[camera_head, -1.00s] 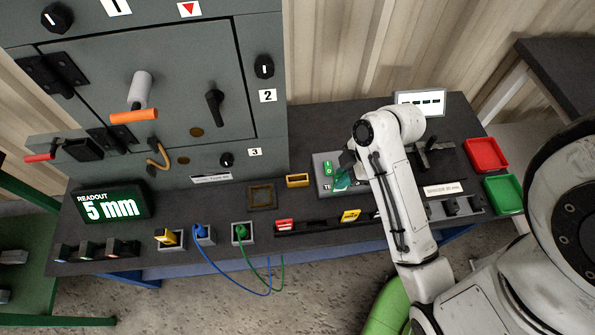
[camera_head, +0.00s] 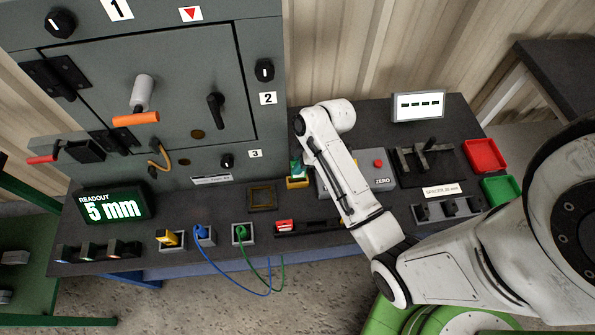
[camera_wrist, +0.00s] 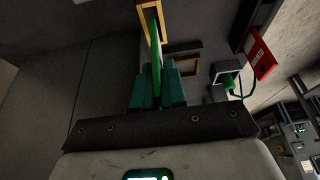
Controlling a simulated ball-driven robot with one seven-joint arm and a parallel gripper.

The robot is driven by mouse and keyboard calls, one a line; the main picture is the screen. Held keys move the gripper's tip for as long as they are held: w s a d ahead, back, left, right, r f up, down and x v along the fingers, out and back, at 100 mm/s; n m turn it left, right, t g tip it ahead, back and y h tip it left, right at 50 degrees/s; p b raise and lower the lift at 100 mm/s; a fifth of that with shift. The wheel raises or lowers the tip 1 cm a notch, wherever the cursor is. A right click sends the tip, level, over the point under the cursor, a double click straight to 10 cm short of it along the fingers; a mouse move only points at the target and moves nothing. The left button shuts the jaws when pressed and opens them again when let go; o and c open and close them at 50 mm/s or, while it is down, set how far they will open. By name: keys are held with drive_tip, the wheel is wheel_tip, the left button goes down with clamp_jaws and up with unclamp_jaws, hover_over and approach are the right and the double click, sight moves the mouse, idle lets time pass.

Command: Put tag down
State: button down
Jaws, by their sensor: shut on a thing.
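My gripper (camera_wrist: 157,85) is shut on a thin green tag (camera_wrist: 155,45), seen edge-on between the teal fingers in the wrist view. In the wrist view the tag's far end overlaps the opening of the yellow holder (camera_wrist: 168,19). I cannot tell whether it touches the holder. My arm partly hides the fingers in the head view.
A square brown frame (camera_head: 262,197) lies left of the holder. A grey unit with a red button (camera_head: 378,164) is on the right, partly behind my arm. The grey cabinet (camera_head: 190,100) rises behind at left. Blue and green plugs (camera_head: 240,232) stand near the front edge.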

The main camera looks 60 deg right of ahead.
sight(294, 177)
wheel_tip(294, 177, down, 4)
drive_tip(key=shift+f, duration=0.1)
drive_tip(key=shift+w+f, duration=0.15)
drive_tip(key=shift+f, duration=0.1)
drive_tip(key=c, duration=1.5)
unclamp_jaws()
drive_tip(key=shift+f, duration=0.1)
drive_tip(key=shift+o, duration=0.2)
